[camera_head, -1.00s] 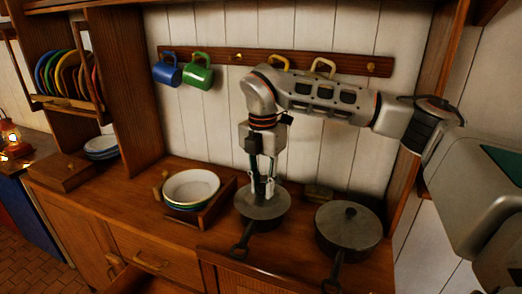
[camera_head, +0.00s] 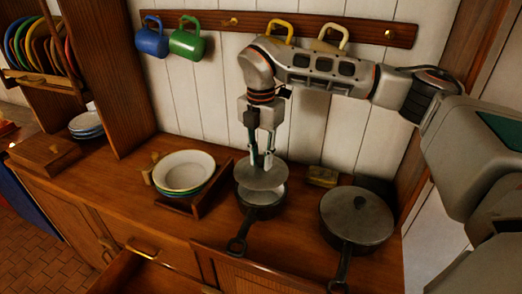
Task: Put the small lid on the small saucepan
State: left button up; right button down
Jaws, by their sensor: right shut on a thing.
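The small lid (camera_head: 261,177) is a grey metal disc, held roughly level by my right gripper (camera_head: 262,160). The fingers are shut at its top; the grasped knob is hidden between them. The small saucepan (camera_head: 263,212) stands on the wooden counter directly under the lid, its dark handle pointing toward the front. A gap shows between the lid and the saucepan's rim, with part of the pale inside visible. The lid hides the far part of the rim. My left gripper is out of view.
A larger lidded saucepan (camera_head: 357,220) stands close on the right. Stacked bowls (camera_head: 184,170) sit in a wooden tray on the left. A small wooden block (camera_head: 322,176) lies behind. Mugs hang from the wall rail (camera_head: 350,32). A drawer (camera_head: 150,272) is open in front.

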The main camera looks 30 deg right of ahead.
aim_at(261, 166)
jog(key=shift+f, duration=1.25)
jog(key=shift+f+b, duration=0.35)
jog(key=shift+b, duration=0.05)
jog(key=shift+f, duration=0.3)
jog(key=shift+f+b, duration=0.5)
jog(key=shift+f, duration=0.05)
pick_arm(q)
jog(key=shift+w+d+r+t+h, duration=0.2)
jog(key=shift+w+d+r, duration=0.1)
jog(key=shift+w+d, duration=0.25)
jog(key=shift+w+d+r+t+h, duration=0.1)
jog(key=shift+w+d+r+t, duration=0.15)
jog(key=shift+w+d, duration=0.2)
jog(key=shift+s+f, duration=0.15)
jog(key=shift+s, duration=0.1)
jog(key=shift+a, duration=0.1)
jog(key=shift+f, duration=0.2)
pick_arm(e)
jog(key=shift+f, duration=0.4)
